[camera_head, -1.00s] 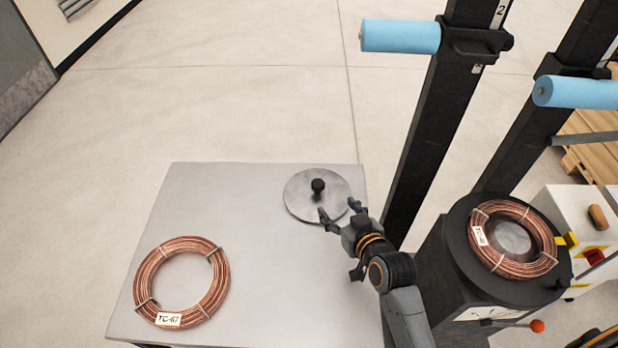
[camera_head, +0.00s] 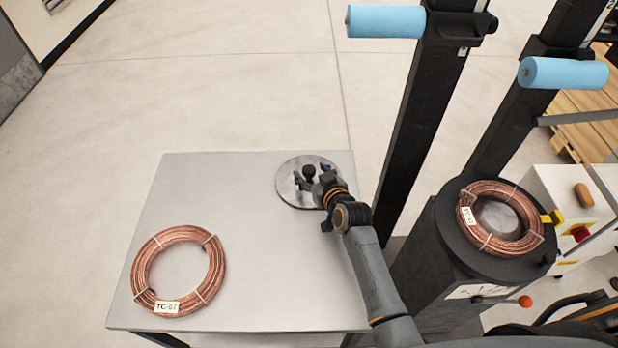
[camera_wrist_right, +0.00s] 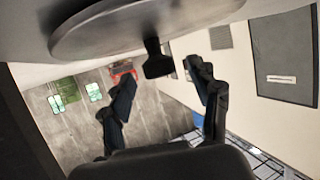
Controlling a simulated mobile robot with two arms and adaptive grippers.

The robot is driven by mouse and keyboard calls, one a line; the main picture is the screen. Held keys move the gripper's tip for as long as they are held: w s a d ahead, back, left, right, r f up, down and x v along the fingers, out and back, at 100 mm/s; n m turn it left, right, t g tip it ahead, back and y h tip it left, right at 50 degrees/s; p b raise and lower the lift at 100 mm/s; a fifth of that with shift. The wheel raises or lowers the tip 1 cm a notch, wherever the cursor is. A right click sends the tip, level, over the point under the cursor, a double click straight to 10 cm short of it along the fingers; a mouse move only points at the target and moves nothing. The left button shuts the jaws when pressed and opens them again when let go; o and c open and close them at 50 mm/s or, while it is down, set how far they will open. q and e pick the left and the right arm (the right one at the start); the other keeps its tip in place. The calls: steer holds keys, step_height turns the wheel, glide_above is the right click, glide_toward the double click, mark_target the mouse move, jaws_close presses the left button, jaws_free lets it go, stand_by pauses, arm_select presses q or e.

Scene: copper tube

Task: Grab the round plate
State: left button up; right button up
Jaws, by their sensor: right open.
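The round plate (camera_head: 290,196) is a grey metal disc with a black knob (camera_head: 309,171) on top, lying near the far right corner of the grey table. My right gripper (camera_head: 310,178) is open over the plate, with its fingers beside the knob. In the right wrist view the plate (camera_wrist_right: 90,32) lies along the top of the picture. My left gripper is not in view.
A copper coil (camera_head: 146,268) lies on the near left of the table (camera_head: 240,290). Another coil (camera_head: 533,232) lies on a black round stand at the right. Dark posts with blue rollers (camera_head: 385,21) rise beside the table. The table's middle is clear.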

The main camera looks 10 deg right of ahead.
steer(key=shift+w+a+f, duration=0.1)
steer(key=shift+w+f, duration=0.1)
steer(key=shift+w, duration=0.4)
steer(key=shift+w+a+f, duration=0.1)
steer(key=shift+w+f, duration=0.15)
steer(key=shift+w, duration=0.25)
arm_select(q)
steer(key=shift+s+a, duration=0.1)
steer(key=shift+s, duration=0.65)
arm_select(e)
steer(key=shift+c, duration=0.2)
jaws_close()
steer(key=shift+r, duration=0.1)
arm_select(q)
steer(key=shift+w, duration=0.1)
